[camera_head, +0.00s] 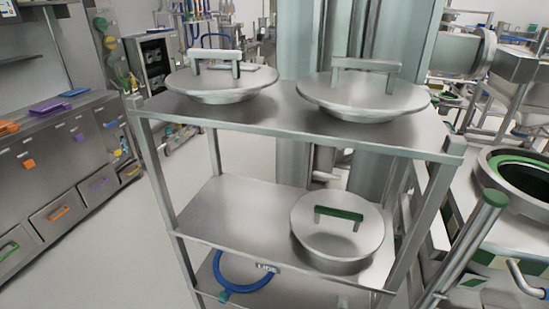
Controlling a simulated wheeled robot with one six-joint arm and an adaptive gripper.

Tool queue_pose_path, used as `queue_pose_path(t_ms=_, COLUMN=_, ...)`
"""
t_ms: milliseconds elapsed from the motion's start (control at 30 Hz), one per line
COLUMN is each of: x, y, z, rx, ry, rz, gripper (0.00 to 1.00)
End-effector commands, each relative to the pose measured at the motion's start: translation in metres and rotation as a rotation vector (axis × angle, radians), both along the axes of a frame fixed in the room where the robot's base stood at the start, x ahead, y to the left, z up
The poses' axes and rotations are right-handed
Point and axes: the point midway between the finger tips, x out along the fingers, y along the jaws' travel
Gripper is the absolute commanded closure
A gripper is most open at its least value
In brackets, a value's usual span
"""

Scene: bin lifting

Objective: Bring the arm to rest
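My arm and my gripper are not in the head view, so I cannot see how the arm is held or whether the gripper is open. A metal rack (230,200) with several shelves stands in front of me. On its top shelf are two round steel lids, a left lid (222,92) with a grey handle and a right lid (360,98) with a grey handle.
A blue hose (228,277) lies on the rack's bottom shelf. A grey cabinet (60,165) with drawers stands at the left. An open round vessel (525,170) with a green inside is at the right. Floor (130,240) is clear between cabinet and rack.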

Motion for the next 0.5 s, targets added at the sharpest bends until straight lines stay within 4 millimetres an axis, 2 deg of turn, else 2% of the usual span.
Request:
queue_pose_path(t_ms=167, x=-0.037, y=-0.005, z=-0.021, rx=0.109, ry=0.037, rz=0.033, gripper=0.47)
queue_pose_path(t_ms=267, x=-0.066, y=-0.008, z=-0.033, rx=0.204, ry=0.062, rz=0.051, gripper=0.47)
queue_pose_path(t_ms=500, x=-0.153, y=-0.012, z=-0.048, rx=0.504, ry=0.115, rz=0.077, gripper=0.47)
